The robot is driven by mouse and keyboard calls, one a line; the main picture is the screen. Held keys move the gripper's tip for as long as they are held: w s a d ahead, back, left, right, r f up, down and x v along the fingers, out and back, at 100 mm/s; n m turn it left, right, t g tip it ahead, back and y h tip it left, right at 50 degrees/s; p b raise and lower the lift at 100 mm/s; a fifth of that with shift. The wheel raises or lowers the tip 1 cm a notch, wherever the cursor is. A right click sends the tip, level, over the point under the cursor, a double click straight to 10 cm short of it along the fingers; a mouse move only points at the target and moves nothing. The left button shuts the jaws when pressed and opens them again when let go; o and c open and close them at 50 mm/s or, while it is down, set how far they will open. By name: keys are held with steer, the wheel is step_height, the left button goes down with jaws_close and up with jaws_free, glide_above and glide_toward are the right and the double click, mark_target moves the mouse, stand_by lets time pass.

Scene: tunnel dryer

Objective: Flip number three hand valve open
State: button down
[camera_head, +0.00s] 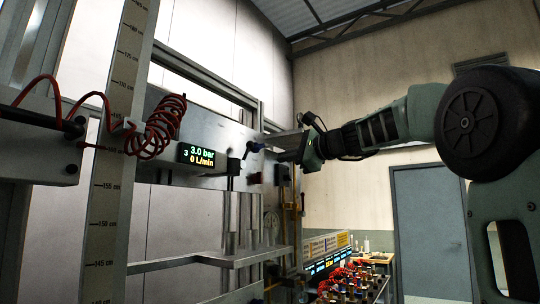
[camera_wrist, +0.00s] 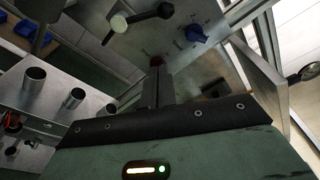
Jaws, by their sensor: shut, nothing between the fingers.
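A dark display marked 3 (camera_head: 198,155) on the metal panel reads 3.0 bar and 0 L/min. A blue handle (camera_head: 254,148) sits on the panel to the right of this display. A blue knob-like handle also shows in the wrist view (camera_wrist: 195,33), right of the fingers; I cannot tell for sure that it is the same one. My gripper (camera_head: 276,141) is at the panel, right of the blue handle. In the wrist view my gripper (camera_wrist: 157,70) is shut and empty, its fingers pointing up the picture at the panel. A small red part shows at the fingertips, partly hidden.
A black-and-white lever (camera_wrist: 140,16) lies up and left of the fingers. Metal cylinders (camera_wrist: 73,98) stand on a shelf at left. A coiled red hose (camera_head: 160,125) hangs left of the display. Red-topped parts (camera_head: 352,278) crowd a bench below. A grey door (camera_head: 430,225) is behind.

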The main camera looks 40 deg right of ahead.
steer(key=p+x, duration=0.4)
steer(key=x, duration=0.5)
steer(key=shift+w+a+r, duration=0.15)
steer(key=shift+w+a, duration=0.05)
steer(key=shift+w, duration=0.1)
steer(key=s+a+p, duration=0.1)
steer(key=s+a+r, duration=0.1)
steer(key=shift+a+r+p, duration=0.25)
steer(key=shift+a+p, duration=0.1)
steer(key=shift+p, duration=0.05)
